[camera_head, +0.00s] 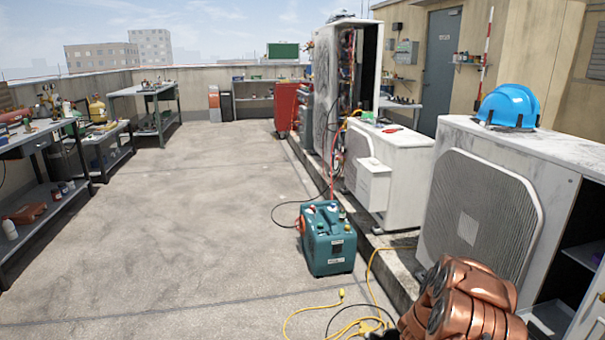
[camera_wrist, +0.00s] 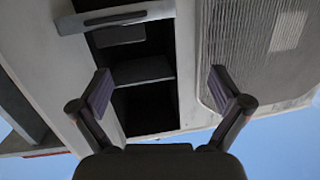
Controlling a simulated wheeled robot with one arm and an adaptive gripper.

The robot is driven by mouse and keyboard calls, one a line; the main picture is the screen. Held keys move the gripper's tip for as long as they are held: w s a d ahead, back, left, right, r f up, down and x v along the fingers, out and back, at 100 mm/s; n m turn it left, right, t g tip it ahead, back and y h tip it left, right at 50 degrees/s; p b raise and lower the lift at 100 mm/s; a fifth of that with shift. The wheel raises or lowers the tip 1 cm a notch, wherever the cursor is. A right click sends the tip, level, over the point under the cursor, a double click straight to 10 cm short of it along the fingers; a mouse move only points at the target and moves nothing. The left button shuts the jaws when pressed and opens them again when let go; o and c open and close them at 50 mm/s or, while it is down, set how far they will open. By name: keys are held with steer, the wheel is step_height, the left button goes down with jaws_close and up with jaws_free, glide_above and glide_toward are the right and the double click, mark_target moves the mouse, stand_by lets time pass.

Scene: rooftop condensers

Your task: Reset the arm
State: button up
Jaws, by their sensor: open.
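My gripper (camera_wrist: 158,90) shows in the wrist view with its two fingers wide apart and nothing between them. Past the fingers is a white condenser unit (camera_wrist: 190,60) with an open dark compartment (camera_wrist: 135,75) and a ribbed grille (camera_wrist: 250,50); the wrist picture looks upside down, with sky at the bottom. In the head view my copper-coloured arm is folded at the bottom right, in front of the nearest condenser (camera_head: 560,150). The gripper itself cannot be made out in the head view.
A blue hard hat (camera_head: 508,105) rests on the nearest condenser. A teal machine (camera_head: 328,240) stands on the floor, with a yellow cable (camera_head: 300,315) lying nearby. Workbenches (camera_head: 45,135) line the left side. The concrete floor (camera_head: 170,220) between is clear.

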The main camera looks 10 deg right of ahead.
steer(key=w+a+r+n+t+y+p, duration=0.2)
steer(key=w+a+r+t+y+p, duration=0.15)
steer(key=w+a+r, duration=0.45)
steer(key=w+a+r+n+t+y+p, duration=0.2)
steer(key=w+a+r+y, duration=0.3)
steer(key=a, duration=0.5)
steer(key=s+a+r+n+y+p, duration=0.1)
steer(key=a+r+n+y+p, duration=0.25)
steer(key=a+r, duration=0.45)
steer(key=s+a+r+n+y+p, duration=0.2)
steer(key=a+r+y+p, duration=0.15)
steer(key=a, duration=0.85)
steer(key=s+a+r+n+g+y+p, duration=0.1)
steer(key=s+a+r+n+g+p, duration=0.15)
steer(key=s+a+r, duration=0.4)
steer(key=s+a+r+n+g+y+p, duration=0.2)
steer(key=s+a+r+n, duration=0.1)
steer(key=s, duration=0.7)
steer(key=s+d+r+n+g+h+p, duration=0.1)
steer(key=s+r+g+p, duration=0.1)
steer(key=s, duration=1)
steer(key=s+d+r+n+g+h+p, duration=0.1)
steer(key=s+r, duration=0.5)
steer(key=s, duration=0.6)
steer(key=d+g+p, duration=0.1)
steer(key=g+p, duration=0.1)
steer(key=p, duration=0.1)
steer(key=shift+s+r+g, duration=0.15)
steer(key=shift+r+g, duration=0.15)
